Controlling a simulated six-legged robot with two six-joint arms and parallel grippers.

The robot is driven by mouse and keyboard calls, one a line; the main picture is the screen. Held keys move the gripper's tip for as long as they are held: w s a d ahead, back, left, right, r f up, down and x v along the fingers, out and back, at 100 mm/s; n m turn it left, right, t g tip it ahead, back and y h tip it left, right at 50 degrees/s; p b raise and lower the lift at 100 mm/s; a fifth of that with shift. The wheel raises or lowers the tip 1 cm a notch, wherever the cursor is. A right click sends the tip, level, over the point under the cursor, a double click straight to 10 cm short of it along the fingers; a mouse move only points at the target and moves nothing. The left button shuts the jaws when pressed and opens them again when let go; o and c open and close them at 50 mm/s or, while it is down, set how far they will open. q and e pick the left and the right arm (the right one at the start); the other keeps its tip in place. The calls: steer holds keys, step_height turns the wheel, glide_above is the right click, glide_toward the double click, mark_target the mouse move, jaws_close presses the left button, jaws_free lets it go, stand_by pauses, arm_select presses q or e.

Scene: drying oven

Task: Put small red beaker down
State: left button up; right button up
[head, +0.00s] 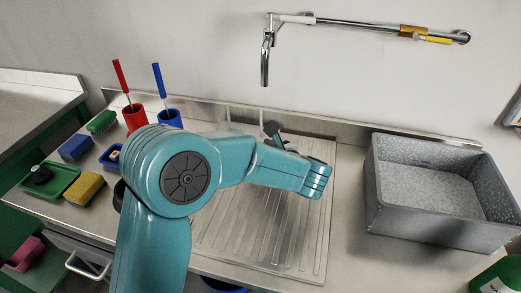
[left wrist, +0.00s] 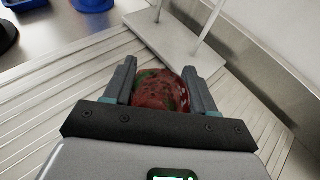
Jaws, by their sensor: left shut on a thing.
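In the left wrist view my left gripper (left wrist: 158,72) is shut on the small red beaker (left wrist: 160,93). The beaker is red with dark and greenish blotches, and its lower part is hidden behind the gripper body. Beneath is the ribbed metal drainboard (left wrist: 45,125), also in the head view (head: 300,235). I cannot tell whether the beaker touches the board. In the head view my teal left arm reaches across the drainboard and hides the beaker; the fingertips are not clear there. My right gripper is in neither view.
A white stand with rods (left wrist: 165,35) is just beyond the beaker. In the head view, red (head: 134,119) and blue (head: 170,119) cups hold brushes at left, near sponges (head: 85,188) and a green tray (head: 66,184). A grey sink (head: 425,228) lies right. The drainboard's front is clear.

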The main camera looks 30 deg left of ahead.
arm_select(q)
steer(key=shift+f, duration=0.2)
steer(key=o, duration=1.1)
steer(key=shift+r, duration=0.1)
steer(key=shift+d+r, duration=0.15)
steer(key=shift+r, duration=0.05)
steer(key=p+v, duration=0.1)
steer(key=v, duration=1)
steer(key=shift+s+d+r, duration=0.1)
steer(key=shift+s+d, duration=0.05)
steer(key=shift+d, duration=0.15)
